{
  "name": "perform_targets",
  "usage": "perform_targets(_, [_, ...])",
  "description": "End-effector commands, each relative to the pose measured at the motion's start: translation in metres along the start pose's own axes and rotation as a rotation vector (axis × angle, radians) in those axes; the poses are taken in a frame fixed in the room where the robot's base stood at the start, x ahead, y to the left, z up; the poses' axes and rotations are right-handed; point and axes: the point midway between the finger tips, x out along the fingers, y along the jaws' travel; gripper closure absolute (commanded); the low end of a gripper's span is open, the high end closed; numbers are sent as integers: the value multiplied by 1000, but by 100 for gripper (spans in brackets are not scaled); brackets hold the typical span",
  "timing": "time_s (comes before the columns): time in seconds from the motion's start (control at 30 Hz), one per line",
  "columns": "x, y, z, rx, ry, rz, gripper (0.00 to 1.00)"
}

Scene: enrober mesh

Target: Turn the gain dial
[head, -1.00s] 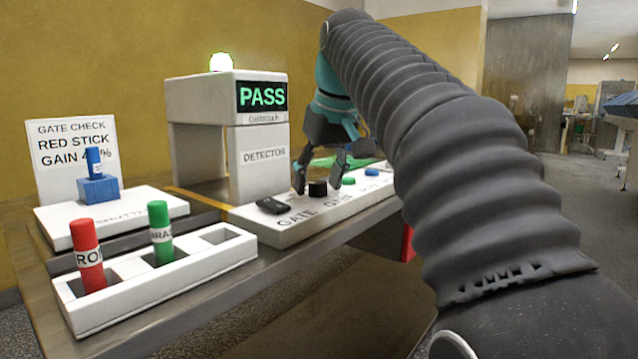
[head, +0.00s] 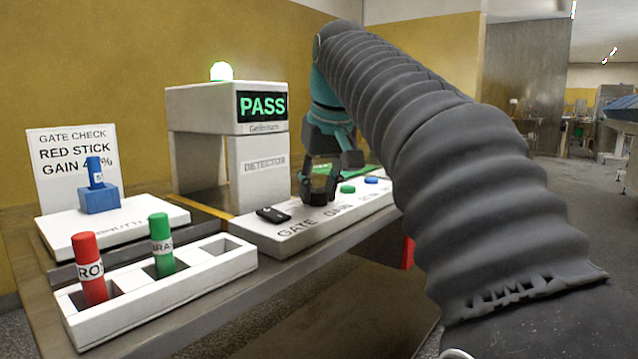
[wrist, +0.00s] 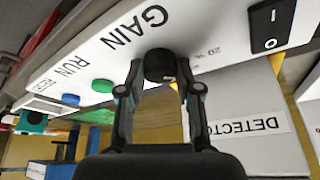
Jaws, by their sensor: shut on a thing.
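The gain dial is a round black knob (wrist: 159,66) on a white control panel (wrist: 210,30), beside the printed word GAIN. My gripper (wrist: 159,78) is over it with one finger on each side, shut on the knob in the wrist view. In the head view my gripper (head: 320,190) points down at the panel, and its fingers largely hide the dial. The dial's pointer mark cannot be made out. The sign (head: 75,165) reads RED STICK and GAIN, with the percentage partly hidden by a blue stick (head: 94,170). The detector (head: 258,170) display shows PASS in green.
A black rocker switch (head: 272,215) is left of the dial, and green (head: 348,188) and blue (head: 371,180) buttons are right of it. A white rack (head: 190,290) holds a red stick (head: 90,266) and a green stick (head: 161,244); its right slot is empty. A green lamp (head: 221,71) is lit.

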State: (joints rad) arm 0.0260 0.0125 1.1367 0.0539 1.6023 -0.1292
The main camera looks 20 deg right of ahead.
Motion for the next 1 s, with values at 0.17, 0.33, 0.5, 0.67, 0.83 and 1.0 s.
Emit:
perform_targets(0.17, [-3, -2, -1, 119, -3, 50, 100])
perform_targets(0.33, [-3, -2, -1, 246, -2, 103, 100])
perform_targets(0.5, [-2, -3, -2, 360, -2, 150, 100])
perform_targets(0.67, [-1, -3, -1, 444, -2, 184, 100])
perform_targets(0.83, [-1, -3, -1, 501, -1, 208, 100])
perform_targets(1.0, [0, -3, -1, 529, -1, 218, 100])
